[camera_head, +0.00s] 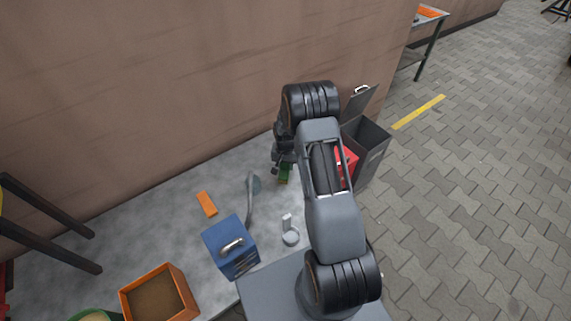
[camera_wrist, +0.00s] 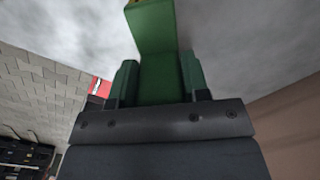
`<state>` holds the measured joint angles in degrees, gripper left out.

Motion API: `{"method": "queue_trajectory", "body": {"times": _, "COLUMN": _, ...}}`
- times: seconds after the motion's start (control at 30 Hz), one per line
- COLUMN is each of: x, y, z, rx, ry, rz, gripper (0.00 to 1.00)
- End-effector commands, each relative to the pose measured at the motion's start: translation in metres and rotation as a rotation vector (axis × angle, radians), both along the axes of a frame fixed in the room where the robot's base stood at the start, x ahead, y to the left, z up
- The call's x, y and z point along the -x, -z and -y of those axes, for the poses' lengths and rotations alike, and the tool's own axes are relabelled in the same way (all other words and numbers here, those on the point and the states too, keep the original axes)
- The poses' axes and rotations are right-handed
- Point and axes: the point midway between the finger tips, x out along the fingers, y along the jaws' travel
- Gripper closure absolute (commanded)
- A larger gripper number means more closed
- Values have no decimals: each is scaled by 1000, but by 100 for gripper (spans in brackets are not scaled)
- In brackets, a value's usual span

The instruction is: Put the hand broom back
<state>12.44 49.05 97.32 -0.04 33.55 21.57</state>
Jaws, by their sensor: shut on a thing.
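My gripper (camera_head: 283,168) is over the far right part of the grey table, with my arm reaching out over it. It is shut on a green thing, which I take to be the hand broom (camera_head: 285,174). The wrist view shows the hand broom (camera_wrist: 152,28) as a plain green block-like shape between the jaws (camera_wrist: 157,82), reaching out beyond them. No bristles can be made out. My arm and gripper hide most of it in the head view, and I cannot tell whether it touches the table.
A grey long-handled tool (camera_head: 250,205), an orange block (camera_head: 207,204), a blue handled box (camera_head: 229,246), a small pale object (camera_head: 290,232) and an orange-rimmed box (camera_head: 125,303) are on the table (camera_head: 165,225). A dark open-lidded box (camera_head: 371,158) and red item (camera_head: 351,160) are right. A wall (camera_head: 150,80) stands behind.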

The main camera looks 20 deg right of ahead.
Motion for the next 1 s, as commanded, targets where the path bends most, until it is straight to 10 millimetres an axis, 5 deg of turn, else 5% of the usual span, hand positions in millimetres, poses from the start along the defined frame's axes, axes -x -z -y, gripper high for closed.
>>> {"method": "queue_trajectory", "body": {"times": 0.07, "x": 0, "y": 4, "z": 0, "rx": 0, "ry": 0, "rz": 0, "gripper": 77}}
{"method": "queue_trajectory", "body": {"times": 0.1, "x": 0, "y": 3, "z": 0, "rx": 0, "ry": 0, "rz": 0, "gripper": 55}}
{"method": "queue_trajectory", "body": {"times": 0.33, "x": 0, "y": 2, "z": 0, "rx": 0, "ry": 0, "rz": 0, "gripper": 33}}
{"method": "queue_trajectory", "body": {"times": 0.7, "x": 0, "y": -6, "z": 0, "rx": 0, "ry": -1, "rz": 1, "gripper": 32}}
{"method": "queue_trajectory", "body": {"times": 1.0, "x": -1, "y": -61, "z": 0, "rx": 1, "ry": -1, "rz": 4, "gripper": 32}}
